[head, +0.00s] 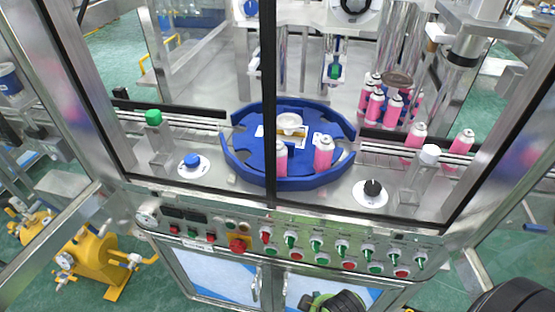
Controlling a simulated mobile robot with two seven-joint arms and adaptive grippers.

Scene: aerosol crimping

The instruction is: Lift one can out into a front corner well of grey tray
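Two pink cans with silvery tops stand in the blue rotary table of the machine. One can (281,160) is at its front, partly behind a dark frame post, and the other can (323,154) is just to its right. Two more cans, one (413,140) nearer the table and one (461,147) farther right, stand along the conveyor on the right. Several cans (375,106) cluster behind it, beside metal columns. I cannot make out a grey tray with wells in this view.
The blue rotary table (240,160) sits behind the machine's metal frame and dark post (268,70). A control panel (290,243) with several knobs runs along the front. Yellow equipment (95,260) stands on the green floor at the left. A dark rounded shape fills the lower right corner.

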